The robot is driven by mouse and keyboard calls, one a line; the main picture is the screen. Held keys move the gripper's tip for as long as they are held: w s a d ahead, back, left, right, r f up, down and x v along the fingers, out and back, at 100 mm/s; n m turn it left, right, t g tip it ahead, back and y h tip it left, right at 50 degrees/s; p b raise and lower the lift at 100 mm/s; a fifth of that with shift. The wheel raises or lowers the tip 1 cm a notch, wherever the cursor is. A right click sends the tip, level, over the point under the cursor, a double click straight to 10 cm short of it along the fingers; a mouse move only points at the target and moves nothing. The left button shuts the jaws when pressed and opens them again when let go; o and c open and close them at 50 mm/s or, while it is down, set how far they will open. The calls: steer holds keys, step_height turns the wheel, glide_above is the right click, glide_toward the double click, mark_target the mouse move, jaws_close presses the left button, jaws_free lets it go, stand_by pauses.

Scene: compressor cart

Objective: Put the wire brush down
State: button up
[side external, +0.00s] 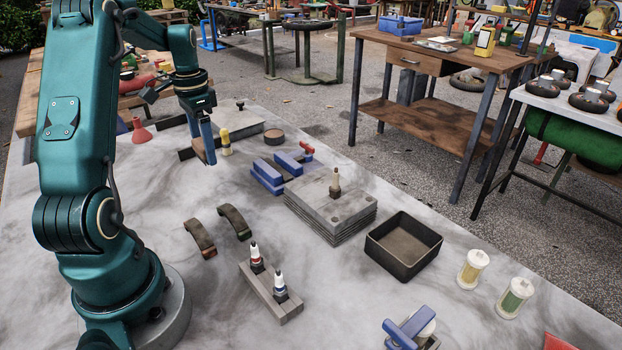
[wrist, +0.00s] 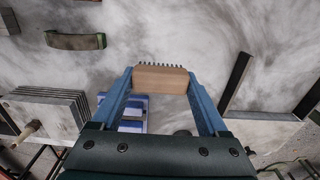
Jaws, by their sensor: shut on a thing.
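The wire brush shows in the wrist view as a wooden block (wrist: 161,79) with a row of dark bristles on its far edge. My gripper (wrist: 161,85) is shut on it, one blue finger at each end of the block. In the side external view my gripper (side external: 208,150) hangs low over the far left part of the marbled table, and the brush (side external: 199,149) is a small tan patch partly hidden by the fingers. I cannot tell whether the brush touches the table.
A yellow-topped piece (side external: 225,141) stands beside my gripper, with a blue vise (side external: 267,176) to the right. A plate stack (side external: 329,211) and black tray (side external: 403,247) are farther right. Table left of the brake shoes (side external: 201,238) is clear.

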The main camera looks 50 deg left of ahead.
mark_target(212, 185)
steer(key=shift+f, duration=3.5)
steer(key=shift+f, duration=0.1)
steer(key=o, duration=1.1)
step_height(212, 185, up, 12)
steer(key=shift+r, duration=0.1)
steer(key=w+d+r+t, duration=0.15)
steer(key=d+r, duration=0.25)
steer(key=d, duration=0.5)
steer(key=s+d+t, duration=0.1)
steer(key=s+d, duration=0.1)
steer(key=d, duration=0.4)
steer(key=s+d+t, duration=0.1)
steer(key=s+d, duration=0.2)
steer(key=d, duration=0.3)
steer(key=s+d+f+t, duration=0.1)
steer(key=s+d+t, duration=0.1)
steer(key=d, duration=0.5)
steer(key=shift+s, duration=0.6)
